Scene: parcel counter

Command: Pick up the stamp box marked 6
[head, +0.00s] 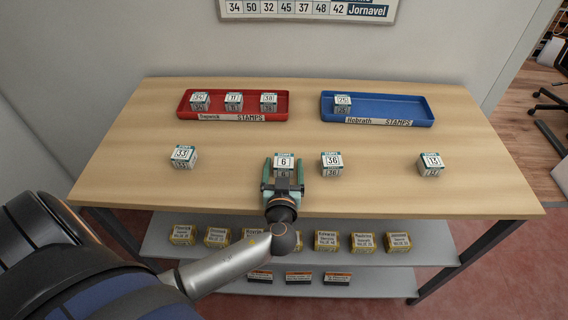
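The stamp box marked 6 (284,161) is a small white cube with a dark teal band, on the front middle of the wooden table (230,190). My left gripper (284,172) reaches over the table's front edge, its green fingers on the left and right of this box. The fingers look spread a little wider than the box, with narrow gaps. The lower front of the box is partly hidden by the gripper. The box appears to rest on the table. My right gripper is not in view.
Box 36 (332,163) stands close to the right of my gripper. Box 33 (183,156) is further left, box 13 (430,164) further right. A red tray (283,109) holds three boxes; a blue tray (395,107) holds one. Yellow packets (326,240) lie on a shelf below.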

